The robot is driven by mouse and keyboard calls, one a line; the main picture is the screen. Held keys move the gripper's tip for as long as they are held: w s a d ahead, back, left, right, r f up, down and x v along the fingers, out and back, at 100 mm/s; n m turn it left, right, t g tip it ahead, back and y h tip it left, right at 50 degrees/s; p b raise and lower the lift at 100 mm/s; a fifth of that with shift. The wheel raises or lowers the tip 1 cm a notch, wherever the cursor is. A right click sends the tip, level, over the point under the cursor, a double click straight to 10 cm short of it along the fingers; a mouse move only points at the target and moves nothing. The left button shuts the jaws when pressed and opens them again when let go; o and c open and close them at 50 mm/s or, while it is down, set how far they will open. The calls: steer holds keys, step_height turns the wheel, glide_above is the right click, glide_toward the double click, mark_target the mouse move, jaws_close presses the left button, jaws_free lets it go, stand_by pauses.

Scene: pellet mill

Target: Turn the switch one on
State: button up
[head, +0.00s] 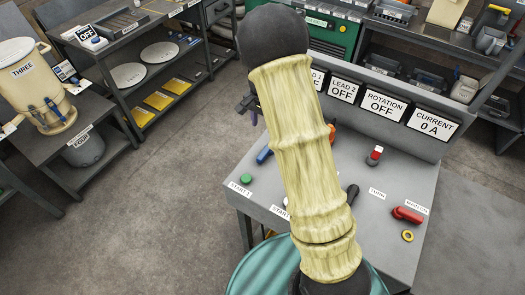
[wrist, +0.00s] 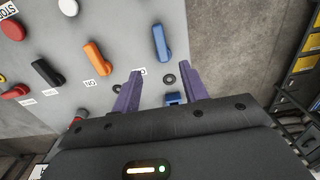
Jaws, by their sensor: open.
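The grey console (head: 233,165) carries coloured switches and buttons. A blue switch handle (wrist: 162,42) stands just beyond my open fingers in the wrist view; the head view shows a blue handle (head: 264,155) left of my arm. My gripper (wrist: 160,72) is open, its two purple fingers spread over the console's edge and apart from that handle. A small blue part (wrist: 173,98) and a dark ring show between the fingers. An orange handle (wrist: 97,57) and a black handle (wrist: 45,72) lie further left. The small label by the fingers is partly covered, so I cannot read which switch is one.
A green start button (head: 246,179), a red lever (head: 407,215) and a yellow ring (head: 407,236) are on the console. Open floor lies left.

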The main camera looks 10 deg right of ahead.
mark_target(263, 154)
step_height(263, 154, down, 15)
steer(key=p, duration=0.4)
steer(key=shift+f, duration=0.2)
jaws_close()
